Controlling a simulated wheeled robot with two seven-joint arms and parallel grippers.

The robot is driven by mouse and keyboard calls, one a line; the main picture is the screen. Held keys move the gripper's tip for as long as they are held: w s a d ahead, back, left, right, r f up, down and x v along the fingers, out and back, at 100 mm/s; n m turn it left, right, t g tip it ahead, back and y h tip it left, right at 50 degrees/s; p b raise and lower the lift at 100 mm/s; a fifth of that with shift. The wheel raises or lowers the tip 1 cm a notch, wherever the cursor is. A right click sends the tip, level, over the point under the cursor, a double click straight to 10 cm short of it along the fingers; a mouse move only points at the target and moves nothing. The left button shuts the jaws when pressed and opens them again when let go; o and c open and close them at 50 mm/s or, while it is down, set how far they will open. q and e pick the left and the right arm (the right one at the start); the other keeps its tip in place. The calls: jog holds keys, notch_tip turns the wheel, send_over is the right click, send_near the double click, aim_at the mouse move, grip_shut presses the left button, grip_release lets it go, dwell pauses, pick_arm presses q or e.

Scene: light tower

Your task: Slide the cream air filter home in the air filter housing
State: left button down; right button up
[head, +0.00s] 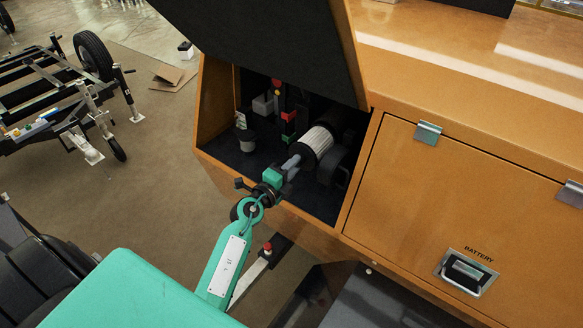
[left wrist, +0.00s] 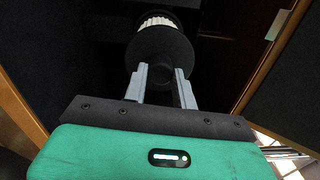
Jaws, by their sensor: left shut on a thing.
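The cream air filter (head: 317,142), pleated with a dark end cap, is inside the open compartment. My left gripper (head: 292,163) reaches in from the front and is shut on the filter's near end. In the left wrist view, the two grey fingers (left wrist: 161,84) hold a dark knob on the black end cap (left wrist: 158,52), with a band of cream pleats (left wrist: 157,22) beyond. The dark air filter housing (head: 345,120) lies behind the filter, roughly in line with it. Its mouth is too dark to tell how deep the filter sits. My right gripper is not in view.
The orange compartment has a raised dark lid (head: 270,40) above and an orange side wall (head: 212,100). A small canister (head: 245,140) and red and green parts (head: 289,125) stand left of the filter. A closed battery door (head: 450,200) is at right.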

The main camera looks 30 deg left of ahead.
pick_arm(q)
jog(key=shift+w+d+r+p, duration=0.1)
jog(key=shift+w+d+p, duration=0.1)
jog(key=shift+w, duration=1.05)
jog(key=shift+w+d+f+p, duration=0.1)
jog(key=shift+w+d+p, duration=0.1)
jog(key=shift+w, duration=1.1)
jog(key=shift+w+d+r+p, duration=0.1)
jog(key=shift+w+d+p, duration=0.1)
jog(key=shift+w, duration=1.05)
jog(key=shift+w+d, duration=0.15)
jog(key=shift+w, duration=1.05)
jog(key=shift+w+d, duration=0.15)
jog(key=shift+w, duration=1)
jog(key=c, duration=1)
grip_release()
jog(key=shift+c, duration=0.2)
jog(key=shift+s, duration=0.1)
jog(key=shift+s+a+p, duration=0.2)
jog(key=shift+s+p, duration=0.3)
jog(key=shift+s, duration=0.7)
jog(key=shift+s+a+p, duration=0.2)
jog(key=shift+s+p, duration=0.2)
jog(key=shift+s, duration=1)
jog(key=shift+s+a+p, duration=0.15)
jog(key=shift+s+p, duration=0.25)
jog(key=shift+s, duration=0.95)
